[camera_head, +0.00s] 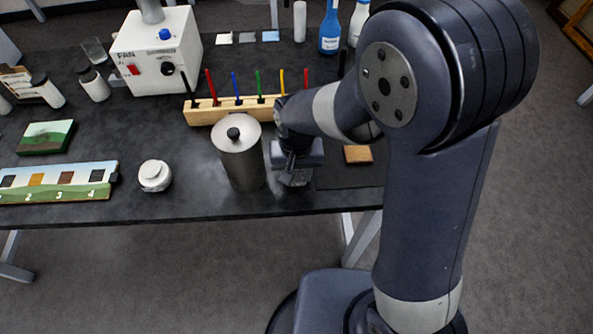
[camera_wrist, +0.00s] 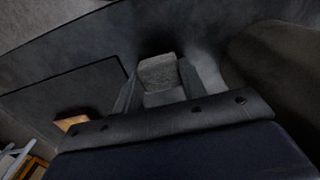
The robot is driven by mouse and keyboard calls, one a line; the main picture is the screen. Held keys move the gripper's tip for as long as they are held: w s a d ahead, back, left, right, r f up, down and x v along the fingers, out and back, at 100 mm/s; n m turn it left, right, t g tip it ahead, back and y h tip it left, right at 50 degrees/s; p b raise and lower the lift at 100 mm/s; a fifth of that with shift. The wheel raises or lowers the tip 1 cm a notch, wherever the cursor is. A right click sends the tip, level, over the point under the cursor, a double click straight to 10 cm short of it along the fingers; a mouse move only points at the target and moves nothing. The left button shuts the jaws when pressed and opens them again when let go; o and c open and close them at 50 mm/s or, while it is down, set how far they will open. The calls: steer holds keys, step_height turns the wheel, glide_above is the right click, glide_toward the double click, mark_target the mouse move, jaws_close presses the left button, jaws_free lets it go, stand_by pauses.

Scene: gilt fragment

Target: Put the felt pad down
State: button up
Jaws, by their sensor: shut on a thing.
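The felt pad is a small grey block, held in my gripper (camera_head: 296,172). In the head view the felt pad (camera_head: 294,180) shows below the jaws, close to the table's front edge. In the wrist view the felt pad (camera_wrist: 160,72) sits between the two fingers of my gripper (camera_wrist: 158,88), which are shut on it. The dark table (camera_head: 190,204) lies under it. I cannot tell whether the pad touches the table top.
A metal canister (camera_head: 240,160) with a black knob stands just left of my gripper. A brown block (camera_head: 357,155) lies on a dark mat (camera_head: 340,178) to the right. Behind is a wooden rack (camera_head: 228,112) of coloured sticks. A white jar (camera_head: 154,175) stands farther left.

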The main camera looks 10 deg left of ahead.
mark_target(297, 175)
steer(key=shift+f, duration=0.2)
steer(key=o, duration=0.9)
steer(key=shift+r, duration=0.1)
step_height(297, 175, up, 12)
steer(key=shift+r, duration=0.15)
